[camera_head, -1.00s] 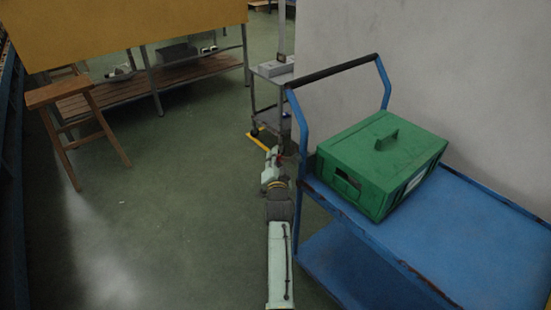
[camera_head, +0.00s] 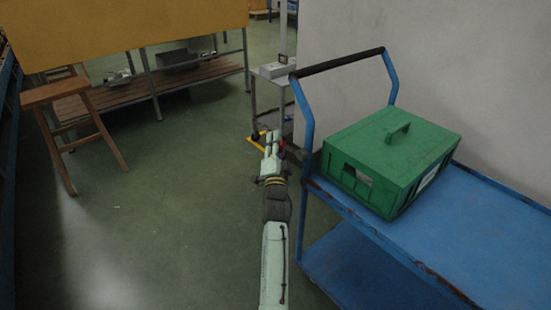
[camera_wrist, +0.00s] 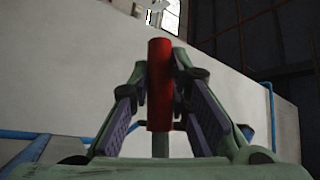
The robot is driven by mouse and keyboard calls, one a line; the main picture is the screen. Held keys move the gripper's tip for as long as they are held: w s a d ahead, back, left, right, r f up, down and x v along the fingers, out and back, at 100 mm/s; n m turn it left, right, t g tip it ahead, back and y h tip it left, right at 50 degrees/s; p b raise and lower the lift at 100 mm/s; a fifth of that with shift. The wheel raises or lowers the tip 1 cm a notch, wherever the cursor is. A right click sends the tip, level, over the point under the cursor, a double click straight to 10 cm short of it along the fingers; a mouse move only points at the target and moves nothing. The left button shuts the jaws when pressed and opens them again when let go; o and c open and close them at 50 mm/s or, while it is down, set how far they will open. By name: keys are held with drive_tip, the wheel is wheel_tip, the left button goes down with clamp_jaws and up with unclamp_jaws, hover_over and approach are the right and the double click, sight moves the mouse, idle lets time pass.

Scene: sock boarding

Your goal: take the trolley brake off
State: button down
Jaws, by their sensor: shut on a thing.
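The blue trolley (camera_head: 460,220) stands at the right in the head view, with a dark push bar (camera_head: 338,62) at its far end. A red cylindrical grip (camera_wrist: 160,85) stands upright between my two fingers in the wrist view, with a thin grey-green rod below it. It looks like the brake lever's handle; a small bit of red (camera_head: 281,143) shows beside my gripper in the head view. My gripper (camera_head: 273,143) is just left of the trolley's far end. It is shut on the red grip. The lever's lower end and the trolley's wheels are hidden.
A green case (camera_head: 400,155) sits on the trolley's top deck, near the wall (camera_head: 430,60). A grey cart (camera_head: 268,95) stands beyond my gripper. A wooden stool (camera_head: 55,95) and a bench shelf are at the left. The floor (camera_head: 170,220) between is clear.

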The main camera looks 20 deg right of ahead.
wheel_tip(320, 180, up, 3)
drive_tip(key=m+t+h+b, duration=0.1)
drive_tip(key=m+h+b, duration=0.2)
drive_tip(key=m+b, duration=0.1)
drive_tip(key=shift+t+b, duration=0.4)
drive_tip(key=shift+b, duration=0.05)
drive_tip(key=r+m+h+b, duration=0.1)
drive_tip(key=m+h+b, duration=0.1)
drive_tip(key=s+r+m+h+b, duration=0.1)
drive_tip(key=h+b, duration=0.1)
drive_tip(key=shift+d+r+m, duration=0.15)
drive_tip(key=shift+r+m, duration=0.2)
drive_tip(key=shift+m, duration=0.05)
drive_tip(key=shift+s+d+r+m+g+h+b, duration=0.1)
drive_tip(key=shift+s+r+m+g+h+b, duration=0.05)
drive_tip(key=shift+r+m+h+b, duration=0.4)
drive_tip(key=shift+s+d+r+m+g+h+b, duration=0.15)
drive_tip(key=shift+r+m+h+b, duration=0.15)
drive_tip(key=shift+m+h, duration=0.3)
drive_tip(key=shift+a, duration=0.1)
drive_tip(key=c, duration=1.7)
unclamp_jaws()
drive_tip(key=shift+o, duration=1.1)
drive_tip(key=shift+f, duration=0.1)
